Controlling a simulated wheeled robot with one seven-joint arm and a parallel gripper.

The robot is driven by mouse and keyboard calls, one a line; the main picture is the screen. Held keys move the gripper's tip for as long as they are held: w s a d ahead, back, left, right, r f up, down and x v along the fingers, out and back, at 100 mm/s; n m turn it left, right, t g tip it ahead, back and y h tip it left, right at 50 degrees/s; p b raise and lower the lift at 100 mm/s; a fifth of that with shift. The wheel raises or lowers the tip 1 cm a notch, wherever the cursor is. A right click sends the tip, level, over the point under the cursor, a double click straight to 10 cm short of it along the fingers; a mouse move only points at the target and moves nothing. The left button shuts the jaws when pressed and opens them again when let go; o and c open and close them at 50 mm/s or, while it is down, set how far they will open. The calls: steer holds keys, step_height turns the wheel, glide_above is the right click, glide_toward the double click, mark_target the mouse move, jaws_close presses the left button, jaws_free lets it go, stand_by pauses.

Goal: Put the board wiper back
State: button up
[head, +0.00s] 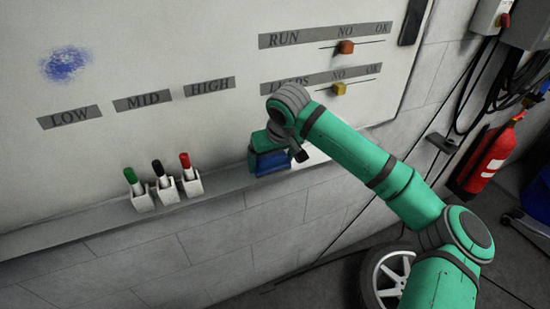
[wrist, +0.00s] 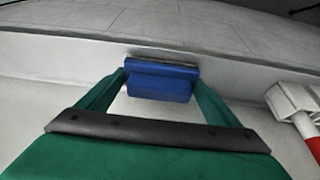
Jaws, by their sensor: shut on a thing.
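The blue board wiper (head: 270,162) is at the ledge (head: 75,222) under the whiteboard (head: 200,50) in the head view. In the wrist view the wiper (wrist: 160,80) sits between the two green fingers of my gripper (wrist: 162,88). My gripper (head: 268,150) is shut on it. A thin grey layer shows along one edge of the wiper. I cannot tell whether the wiper touches the ledge or is held just above it. My arm hides part of the board behind it.
Three markers, green (head: 133,182), black (head: 161,174) and red (head: 188,166), stand in white holders left of the wiper. A blue smudge (head: 66,65) marks the board. Orange (head: 345,47) and yellow (head: 338,89) sliders sit above. A fire extinguisher (head: 490,155) hangs right.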

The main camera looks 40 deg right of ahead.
steer(key=shift+w+a, duration=0.2)
steer(key=shift+a, duration=0.3)
steer(key=o, duration=0.9)
steer(key=shift+a, duration=0.1)
steer(key=shift+s+d, duration=0.1)
steer(key=shift+d, duration=0.15)
steer(key=shift+r, duration=0.2)
steer(key=v, duration=1.1)
steer(key=shift+s+r, duration=0.2)
steer(key=shift+r, duration=0.2)
steer(key=shift+w, duration=0.1)
steer(key=shift+d, duration=0.1)
